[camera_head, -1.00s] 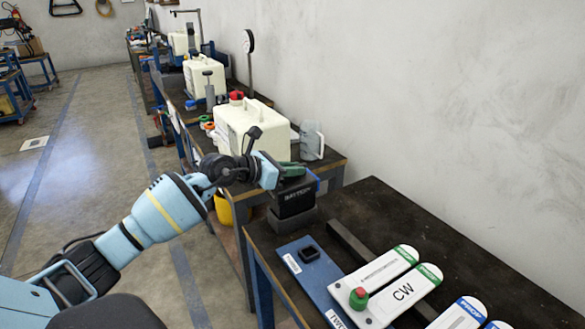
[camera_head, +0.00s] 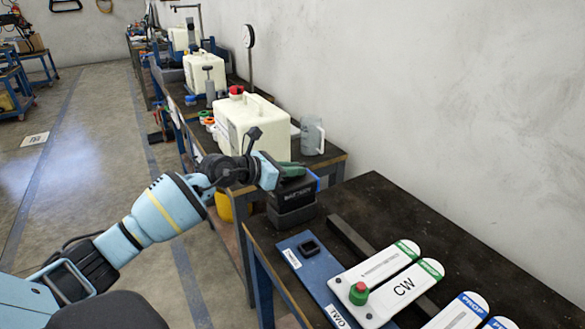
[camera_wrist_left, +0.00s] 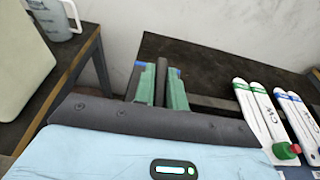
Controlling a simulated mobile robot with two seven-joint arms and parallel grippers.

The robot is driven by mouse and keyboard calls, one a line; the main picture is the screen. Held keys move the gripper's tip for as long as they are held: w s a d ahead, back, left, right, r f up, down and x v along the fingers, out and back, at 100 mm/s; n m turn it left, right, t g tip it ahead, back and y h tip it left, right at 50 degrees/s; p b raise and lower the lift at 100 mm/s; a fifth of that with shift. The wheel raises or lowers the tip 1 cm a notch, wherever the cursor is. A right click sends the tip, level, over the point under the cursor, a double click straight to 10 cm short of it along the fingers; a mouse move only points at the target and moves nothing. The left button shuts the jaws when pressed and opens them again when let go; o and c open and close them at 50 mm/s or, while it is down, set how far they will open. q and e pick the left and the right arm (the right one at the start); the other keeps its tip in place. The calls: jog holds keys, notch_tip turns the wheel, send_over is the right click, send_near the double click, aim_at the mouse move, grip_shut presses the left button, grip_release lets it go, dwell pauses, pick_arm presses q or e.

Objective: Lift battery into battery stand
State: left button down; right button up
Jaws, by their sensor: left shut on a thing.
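The black battery (camera_head: 294,194), with white lettering and a blue edge, is upright at the far left corner of the near table. Its lower part is hidden inside the dark grey battery stand (camera_head: 292,217). My left gripper (camera_head: 291,171) is shut on the battery's top, with its green fingers close together. My right gripper is not in view.
Behind the stand, another table holds a cream canister (camera_head: 262,128) and a clear jug (camera_head: 312,136). The near table's back is clear.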

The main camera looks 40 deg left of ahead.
aim_at(293, 179)
pick_arm(q)
jog(key=shift+f+b, duration=0.8)
jog(key=shift+f, duration=0.65)
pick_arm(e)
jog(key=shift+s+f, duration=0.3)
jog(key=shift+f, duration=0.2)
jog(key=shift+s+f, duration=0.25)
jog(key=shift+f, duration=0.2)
pick_arm(q)
jog(key=c, duration=1.4)
grip_release()
jog(key=shift+o, duration=0.2)
jog(key=shift+f, duration=0.4)
jog(key=v, duration=0.8)
jog(key=shift+r, duration=0.25)
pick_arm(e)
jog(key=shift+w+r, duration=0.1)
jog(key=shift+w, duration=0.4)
pick_arm(q)
jog(key=shift+d, duration=0.1)
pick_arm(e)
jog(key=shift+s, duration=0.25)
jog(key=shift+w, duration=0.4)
